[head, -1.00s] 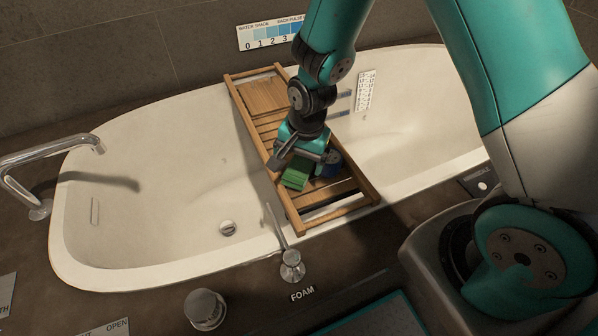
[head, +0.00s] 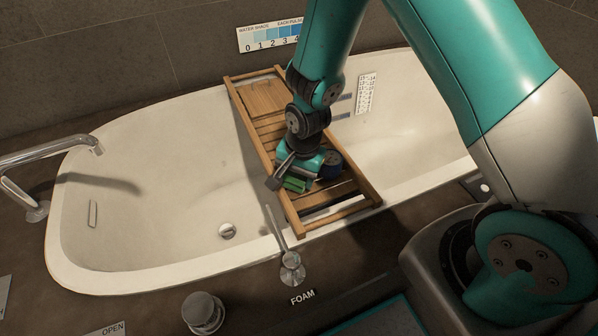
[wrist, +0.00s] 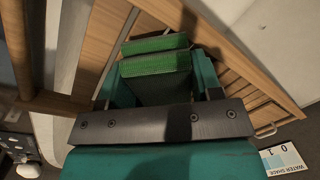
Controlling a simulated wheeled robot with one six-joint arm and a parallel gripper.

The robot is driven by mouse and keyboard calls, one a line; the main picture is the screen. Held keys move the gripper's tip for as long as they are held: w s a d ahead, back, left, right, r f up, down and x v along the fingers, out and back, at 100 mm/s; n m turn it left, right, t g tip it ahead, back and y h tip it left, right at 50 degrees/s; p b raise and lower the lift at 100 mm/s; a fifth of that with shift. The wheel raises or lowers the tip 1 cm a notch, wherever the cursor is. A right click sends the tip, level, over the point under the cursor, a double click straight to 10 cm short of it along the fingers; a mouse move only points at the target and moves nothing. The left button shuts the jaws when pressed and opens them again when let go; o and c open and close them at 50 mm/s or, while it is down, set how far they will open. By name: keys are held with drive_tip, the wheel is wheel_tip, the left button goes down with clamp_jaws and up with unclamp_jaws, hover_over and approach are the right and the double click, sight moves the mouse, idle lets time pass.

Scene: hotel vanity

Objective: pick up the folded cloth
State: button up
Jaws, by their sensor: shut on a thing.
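The folded cloth (head: 294,185) is green and lies at the wooden bath tray (head: 287,205), toward its near end. It also shows in the wrist view (wrist: 155,58) as two green folds between the fingers. My gripper (head: 288,178) is shut on the cloth. My gripper hides most of the cloth in the head view. I cannot tell whether the cloth touches the tray's slats.
The tray spans the white bathtub (head: 150,140). A tap (head: 60,160) is at the left. A lever (head: 290,262) and a knob (head: 203,311) stand on the near ledge.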

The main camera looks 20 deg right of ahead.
drive_tip(key=shift+r, duration=0.1)
wheel_tip(320, 180, up, 20)
drive_tip(key=p, duration=0.4)
idle(0.3)
